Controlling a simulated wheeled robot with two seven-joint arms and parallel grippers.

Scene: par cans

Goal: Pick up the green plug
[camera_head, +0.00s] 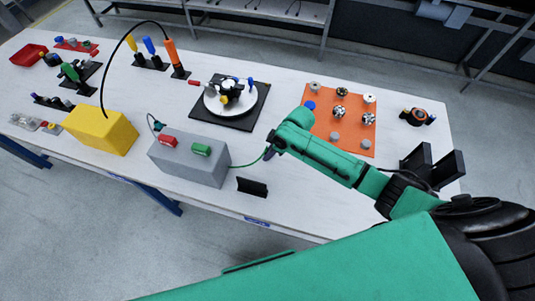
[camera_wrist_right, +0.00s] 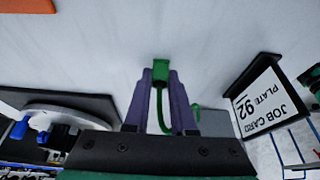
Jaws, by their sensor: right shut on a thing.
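My right gripper (camera_head: 268,153) is over the white table, to the right of the grey box (camera_head: 180,166). In the right wrist view the gripper (camera_wrist_right: 160,84) is shut on the green plug (camera_wrist_right: 160,73), which shows between its fingertips. A green cable (camera_wrist_right: 162,112) hangs from the plug. In the head view the green cable (camera_head: 246,164) runs from the right side of the grey box to the gripper, where my fingers hide the plug. I cannot tell how far the plug is above the table. My left gripper is not in view.
A black job card holder (camera_head: 252,187) stands near the table's front edge. Behind are a turntable (camera_head: 228,97) on a black base and an orange mat (camera_head: 359,126) with several small parts. A yellow box (camera_head: 101,131) with a black cable stands to the left.

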